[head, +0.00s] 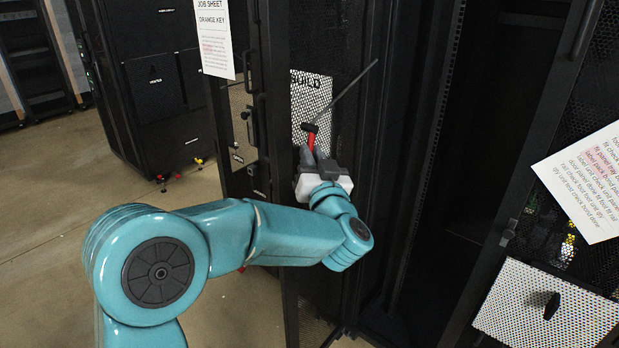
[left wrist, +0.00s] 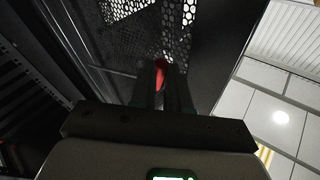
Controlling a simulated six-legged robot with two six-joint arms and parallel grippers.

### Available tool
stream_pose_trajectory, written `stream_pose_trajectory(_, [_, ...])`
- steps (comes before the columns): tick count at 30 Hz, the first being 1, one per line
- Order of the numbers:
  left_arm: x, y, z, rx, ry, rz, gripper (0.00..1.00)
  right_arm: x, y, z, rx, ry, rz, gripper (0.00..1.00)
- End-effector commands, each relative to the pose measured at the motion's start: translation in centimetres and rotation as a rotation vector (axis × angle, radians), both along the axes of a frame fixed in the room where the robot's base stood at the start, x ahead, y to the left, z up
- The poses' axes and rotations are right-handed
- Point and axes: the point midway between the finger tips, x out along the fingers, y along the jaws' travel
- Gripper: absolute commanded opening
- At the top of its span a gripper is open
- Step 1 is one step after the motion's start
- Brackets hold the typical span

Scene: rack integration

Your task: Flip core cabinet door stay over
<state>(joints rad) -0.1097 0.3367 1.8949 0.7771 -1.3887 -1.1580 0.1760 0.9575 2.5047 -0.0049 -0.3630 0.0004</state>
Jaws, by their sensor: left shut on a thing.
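The door stay (head: 346,93) is a thin dark rod that slants up to the right from a black pivot block in front of the core cabinet's mesh door. A red grip (head: 311,141) sits at its lower end. My left gripper (head: 314,155) is shut on the red grip from below. In the left wrist view the red grip (left wrist: 161,72) shows between the dark fingers (left wrist: 160,88), which hide part of it. The rod's seating at the pivot is too small to tell. My right gripper is in neither view.
A white perforated panel (head: 310,88) marked BUILD is behind the stay. An open dark cabinet bay (head: 440,200) is to the right. A job sheet (head: 214,38) hangs at upper left. Another sheet (head: 588,185) and a perforated plate (head: 525,305) are on the right. Open floor lies at left.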

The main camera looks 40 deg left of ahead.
Motion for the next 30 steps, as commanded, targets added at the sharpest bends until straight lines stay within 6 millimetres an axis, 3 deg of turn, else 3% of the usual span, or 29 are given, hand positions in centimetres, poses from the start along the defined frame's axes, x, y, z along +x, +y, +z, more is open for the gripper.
stream_pose_trajectory(1, [0.2,0.0,-1.5,-0.003,-0.048,0.002,0.0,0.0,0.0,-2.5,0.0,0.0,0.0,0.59])
stream_pose_trajectory(3, [0.6,0.0,-1.6,-0.007,-0.114,0.002,0.0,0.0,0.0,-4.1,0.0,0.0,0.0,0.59])
stream_pose_trajectory(15, [2.5,-0.2,-1.7,-0.032,-0.489,0.0,0.0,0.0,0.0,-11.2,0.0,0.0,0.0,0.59])
stream_pose_trajectory(21, [3.4,-0.2,-1.4,-0.044,-0.655,0.002,0.0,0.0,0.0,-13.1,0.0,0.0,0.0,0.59])
stream_pose_trajectory(30, [4.3,-0.3,-0.8,-0.054,-0.827,0.001,0.0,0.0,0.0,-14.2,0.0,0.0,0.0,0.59])
